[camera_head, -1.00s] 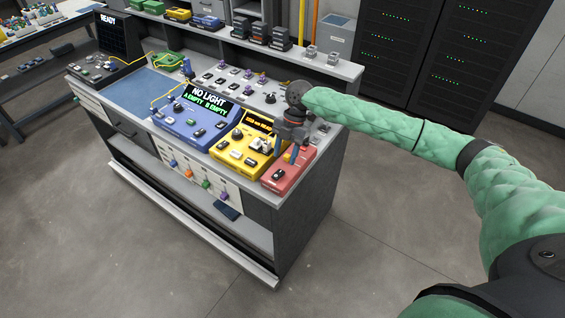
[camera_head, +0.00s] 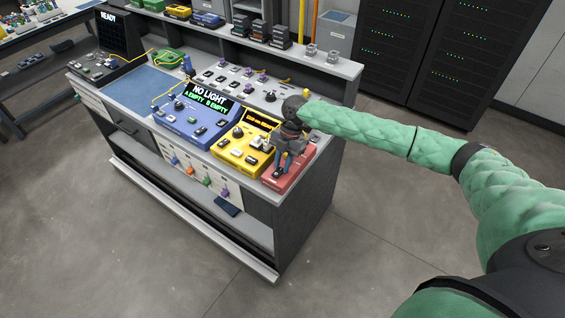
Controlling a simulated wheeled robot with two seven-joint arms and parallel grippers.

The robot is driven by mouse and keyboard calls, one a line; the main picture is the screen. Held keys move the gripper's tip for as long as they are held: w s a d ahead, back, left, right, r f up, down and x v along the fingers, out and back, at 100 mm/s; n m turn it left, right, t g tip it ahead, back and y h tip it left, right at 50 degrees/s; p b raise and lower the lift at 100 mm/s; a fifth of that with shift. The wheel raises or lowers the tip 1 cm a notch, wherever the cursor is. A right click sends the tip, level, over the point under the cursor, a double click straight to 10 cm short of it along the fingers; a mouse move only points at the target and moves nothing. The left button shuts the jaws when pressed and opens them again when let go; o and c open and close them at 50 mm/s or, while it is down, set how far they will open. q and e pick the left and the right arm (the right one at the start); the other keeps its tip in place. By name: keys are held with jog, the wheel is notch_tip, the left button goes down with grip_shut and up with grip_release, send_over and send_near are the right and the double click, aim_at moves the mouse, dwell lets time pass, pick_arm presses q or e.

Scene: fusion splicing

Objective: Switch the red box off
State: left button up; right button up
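The red box (camera_head: 298,178) sits at the near right corner of the workbench, to the right of the yellow box (camera_head: 228,149). My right gripper (camera_head: 281,171) is over the red box and points down, with its fingertips close to the black rocker switch on the box's front part. The gripper hides most of the switch and part of the box's top. I cannot tell whether the fingers touch the switch or how far apart they are. My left gripper does not show.
A blue box (camera_head: 197,121) with a lit display reading "NO LIGHT" stands left of the yellow box. Small grey and purple connectors (camera_head: 247,74) stand behind the boxes. A blue mat (camera_head: 139,91) covers the bench's left part. The floor in front is clear.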

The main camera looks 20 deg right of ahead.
jog(key=shift+s+a+r+t+h, duration=0.1)
jog(key=shift+a+r+t+h, duration=0.1)
jog(key=shift+t+h, duration=0.25)
jog(key=shift+r+h+p, duration=0.1)
jog(key=shift+h+p, duration=0.25)
jog(key=shift+s+a+t+h, duration=0.15)
jog(key=shift+t+h, duration=0.25)
jog(key=shift+t, duration=0.05)
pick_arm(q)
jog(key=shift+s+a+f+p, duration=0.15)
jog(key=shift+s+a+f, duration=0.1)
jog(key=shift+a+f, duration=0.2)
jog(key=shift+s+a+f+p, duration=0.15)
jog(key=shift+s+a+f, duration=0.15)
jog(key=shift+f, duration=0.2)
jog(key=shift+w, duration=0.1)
